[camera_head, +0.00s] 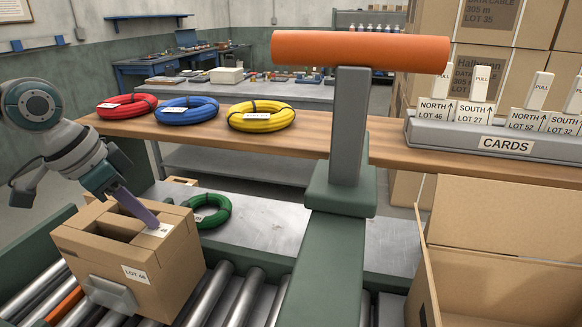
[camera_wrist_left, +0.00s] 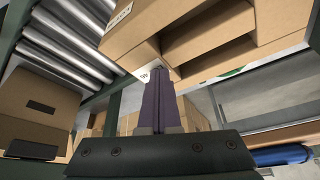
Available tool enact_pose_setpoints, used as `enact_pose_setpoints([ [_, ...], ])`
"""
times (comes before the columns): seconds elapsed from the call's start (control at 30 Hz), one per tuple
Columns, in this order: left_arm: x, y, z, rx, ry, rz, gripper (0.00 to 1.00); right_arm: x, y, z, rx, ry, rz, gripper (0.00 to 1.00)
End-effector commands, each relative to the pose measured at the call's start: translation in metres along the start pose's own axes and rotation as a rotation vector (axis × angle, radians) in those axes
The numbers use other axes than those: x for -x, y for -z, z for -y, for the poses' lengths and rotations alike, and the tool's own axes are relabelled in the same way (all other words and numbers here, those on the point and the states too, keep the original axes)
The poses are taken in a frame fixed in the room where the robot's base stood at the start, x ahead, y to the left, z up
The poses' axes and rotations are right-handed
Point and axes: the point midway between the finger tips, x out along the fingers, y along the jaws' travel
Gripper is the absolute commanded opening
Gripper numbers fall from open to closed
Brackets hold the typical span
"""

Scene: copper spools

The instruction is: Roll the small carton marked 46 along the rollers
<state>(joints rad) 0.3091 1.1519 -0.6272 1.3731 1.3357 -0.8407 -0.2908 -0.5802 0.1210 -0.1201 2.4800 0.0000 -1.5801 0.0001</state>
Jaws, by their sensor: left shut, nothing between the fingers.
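The small carton marked LOT 46 (camera_head: 150,262) sits on the rollers (camera_head: 225,293) at the lower left, with a dark opening in its top and a grey block at its lower front. It also shows large at the top of the left wrist view (camera_wrist_left: 190,30). My left gripper (camera_head: 153,222) is shut and empty. Its purple fingers point down at the carton's top, by a small white label; I cannot tell whether they touch it. The fingers also show in the left wrist view (camera_wrist_left: 158,78). My right gripper is not in view.
An orange bar on a grey post (camera_head: 360,52) stands over the middle. An open carton (camera_head: 490,280) is at the lower right. A green coil (camera_head: 207,212) lies behind the carton. Red (camera_head: 126,105), blue (camera_head: 187,109) and yellow (camera_head: 261,115) coils and a card rack (camera_head: 500,144) are on the wooden shelf.

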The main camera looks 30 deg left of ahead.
Motion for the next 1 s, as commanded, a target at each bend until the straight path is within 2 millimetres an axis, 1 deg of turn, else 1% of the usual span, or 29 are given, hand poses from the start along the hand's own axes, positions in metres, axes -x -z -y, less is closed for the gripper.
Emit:
enact_pose_setpoints([
  [0.03,-0.004,-0.008,0.004,0.0,0.002,0.012,0.0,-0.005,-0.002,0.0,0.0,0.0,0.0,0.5],
  [0.57,0.002,-0.028,0.038,-0.001,0.001,0.013,0.0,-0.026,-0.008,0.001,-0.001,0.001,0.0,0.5],
  [1.0,0.007,-0.044,0.067,0.0,-0.001,0.013,0.0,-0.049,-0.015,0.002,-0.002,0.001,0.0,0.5],
])
